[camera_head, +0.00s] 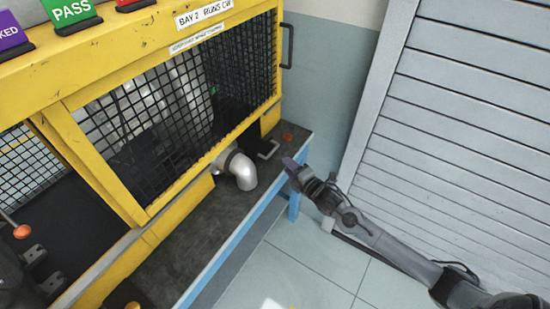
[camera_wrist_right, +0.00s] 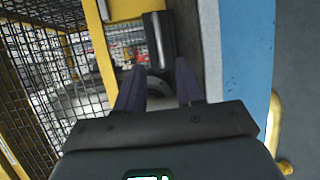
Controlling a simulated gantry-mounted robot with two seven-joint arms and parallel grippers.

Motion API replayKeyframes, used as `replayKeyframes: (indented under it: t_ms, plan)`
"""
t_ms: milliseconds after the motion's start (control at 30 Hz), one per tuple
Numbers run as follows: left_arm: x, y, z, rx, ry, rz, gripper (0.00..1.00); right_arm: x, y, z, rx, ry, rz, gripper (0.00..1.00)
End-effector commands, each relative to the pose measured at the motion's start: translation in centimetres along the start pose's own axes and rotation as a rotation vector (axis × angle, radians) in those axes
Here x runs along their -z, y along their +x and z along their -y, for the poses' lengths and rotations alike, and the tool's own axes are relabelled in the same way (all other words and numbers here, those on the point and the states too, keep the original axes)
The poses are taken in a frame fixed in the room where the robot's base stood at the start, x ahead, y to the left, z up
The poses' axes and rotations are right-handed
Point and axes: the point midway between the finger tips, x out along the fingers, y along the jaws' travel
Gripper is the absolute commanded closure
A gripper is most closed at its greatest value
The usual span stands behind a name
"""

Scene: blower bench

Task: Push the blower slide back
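The blower slide itself is not clearly identifiable. A grey bar handle (camera_head: 269,149) stands at the far end of the bench, by the yellow cage's lower corner. A dark upright bar (camera_wrist_right: 159,38) shows ahead in the right wrist view; I cannot tell whether it is that handle. A silver elbow pipe (camera_head: 241,169) sticks out from the cage's lower front. My right gripper (camera_head: 288,163) is beside the bench's blue edge, right of the pipe and handle, apart from them in the picture. Its purple fingers (camera_wrist_right: 160,66) are spread with nothing visibly gripped.
The yellow mesh cage (camera_head: 160,206) fills the left. The dark benchtop (camera_head: 195,232) has a blue edge (camera_head: 233,240). An orange button (camera_head: 288,137) sits at its far end. An orange knob (camera_head: 22,231) shows lower left. A grey slatted shutter (camera_head: 450,105) stands right, with open floor between.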

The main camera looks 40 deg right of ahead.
Motion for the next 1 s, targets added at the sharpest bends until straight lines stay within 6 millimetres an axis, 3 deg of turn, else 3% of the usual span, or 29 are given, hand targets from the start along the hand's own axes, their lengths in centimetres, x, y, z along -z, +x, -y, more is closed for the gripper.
replayKeyframes:
  t_ms: [600, 1000]
  plan:
    - [-0.7, 2.3, -0.3, -0.006, -0.006, -0.002, 0.26, 0.1, 8.6, 0.1, 0.0, 0.002, 0.0, 0.63]
    - [-0.8, 2.6, 0.0, 0.002, 0.004, 0.0, 0.26, 0.1, 9.7, -0.1, 0.0, 0.001, -0.002, 0.63]
